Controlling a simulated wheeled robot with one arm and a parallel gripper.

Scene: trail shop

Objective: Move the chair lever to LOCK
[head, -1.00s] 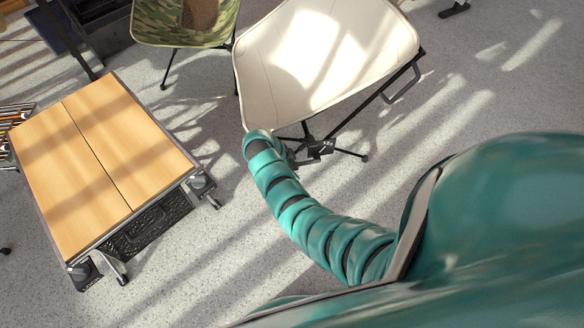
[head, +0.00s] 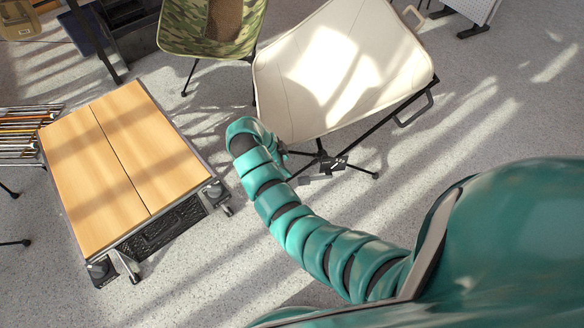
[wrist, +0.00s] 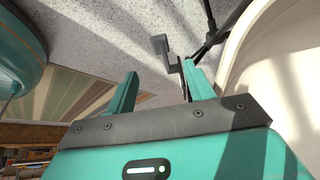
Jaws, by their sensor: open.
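The cream chair (head: 345,70) stands on thin dark legs beyond my arm in the head view. Its pale edge (wrist: 240,60) fills the right side of the wrist view. A dark piece (head: 335,163) sits at the leg hub under the seat. In the wrist view a small grey piece with a square end (wrist: 162,45) reaches down toward the right finger; it may be the lever, but no LOCK marking is readable. My gripper (wrist: 158,84) is open, its teal fingers apart with nothing clearly held. The grey piece is close to the right finger; I cannot tell whether they touch.
A wooden folding table (head: 120,165) stands left of my arm. A camouflage chair (head: 205,30) is behind, beside the cream chair. A rack of rods (head: 25,130) is at far left. Grey floor is open at the right. A striped mat (wrist: 70,100) shows in the wrist view.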

